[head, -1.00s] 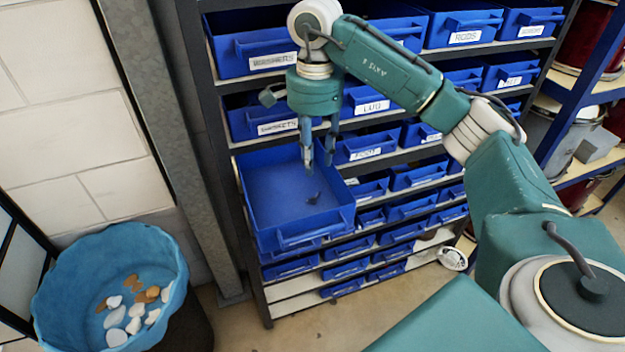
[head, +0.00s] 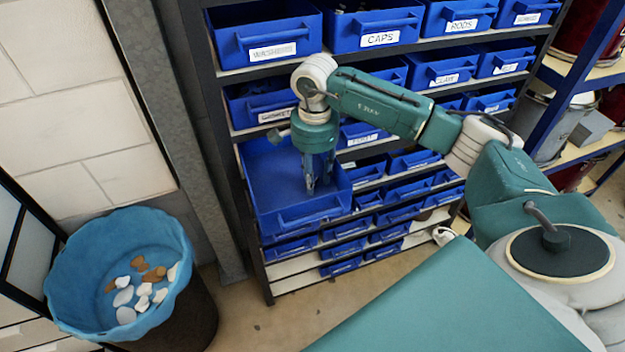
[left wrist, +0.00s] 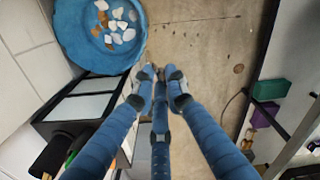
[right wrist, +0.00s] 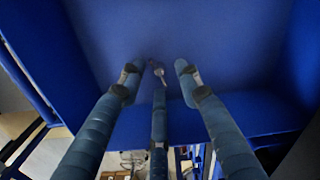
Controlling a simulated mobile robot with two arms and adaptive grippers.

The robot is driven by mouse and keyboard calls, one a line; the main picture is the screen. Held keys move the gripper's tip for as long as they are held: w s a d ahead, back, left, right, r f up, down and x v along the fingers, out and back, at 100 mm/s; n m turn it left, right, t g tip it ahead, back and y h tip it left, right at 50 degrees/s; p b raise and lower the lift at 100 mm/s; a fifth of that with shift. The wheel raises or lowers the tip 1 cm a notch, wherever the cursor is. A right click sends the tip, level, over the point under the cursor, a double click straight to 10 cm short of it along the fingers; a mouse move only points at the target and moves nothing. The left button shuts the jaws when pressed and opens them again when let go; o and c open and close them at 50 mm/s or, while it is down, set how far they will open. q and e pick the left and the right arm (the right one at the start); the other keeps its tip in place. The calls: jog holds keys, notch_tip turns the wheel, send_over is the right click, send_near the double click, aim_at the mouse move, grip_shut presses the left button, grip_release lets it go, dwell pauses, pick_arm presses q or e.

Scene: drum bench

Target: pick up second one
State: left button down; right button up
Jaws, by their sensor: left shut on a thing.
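My right gripper (head: 311,188) is lowered into the pulled-out blue drawer (head: 265,180). It also shows in the right wrist view (right wrist: 158,75), where its fingers are apart and it looks open. A small greyish thing (right wrist: 157,68) lies on the drawer floor between the fingertips there; the gripper hides it in the head view. My left gripper (left wrist: 160,78) shows only in the left wrist view, above the floor beside the blue bin. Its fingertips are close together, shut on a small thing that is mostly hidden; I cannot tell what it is.
The shelf holds rows of labelled blue drawers, such as CAPS (head: 378,36) and RODS (head: 460,22), close above and right of the open drawer. A blue-lined bin (head: 75,275) with white and brown pieces stands at the left. Bare floor lies between bin and shelf.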

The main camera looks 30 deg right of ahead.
jog(key=shift+w+f, duration=0.15)
jog(key=shift+f, duration=0.1)
jog(key=shift+c, duration=0.3)
grip_shut()
